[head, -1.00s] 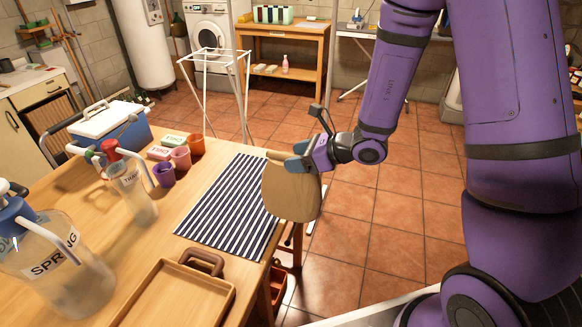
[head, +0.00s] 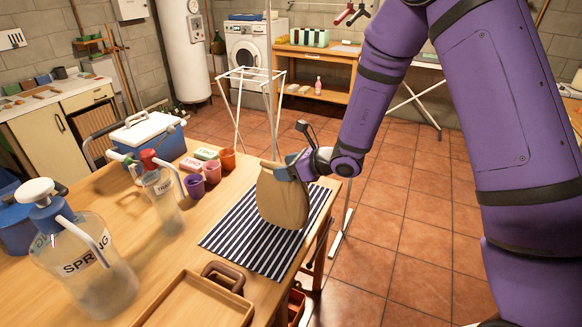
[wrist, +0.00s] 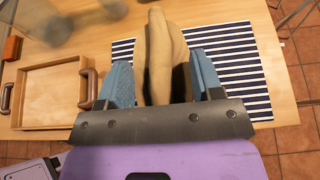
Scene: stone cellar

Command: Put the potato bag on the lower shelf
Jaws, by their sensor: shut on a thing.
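The potato bag (head: 284,200) is a tan sack that hangs upright from my gripper (head: 285,172) in the head view. My gripper is shut on its top. The bag is in front of the right part of a striped mat (head: 235,240) on the near table; I cannot tell if its bottom touches the mat. In the wrist view the bag (wrist: 160,55) shows between the two blue fingers. At the back, a wooden bench has a lower shelf (head: 300,91) with a pink bottle on it.
A white drying rack (head: 240,105) stands before the bench. Tiled floor (head: 400,215) right of the table is clear.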

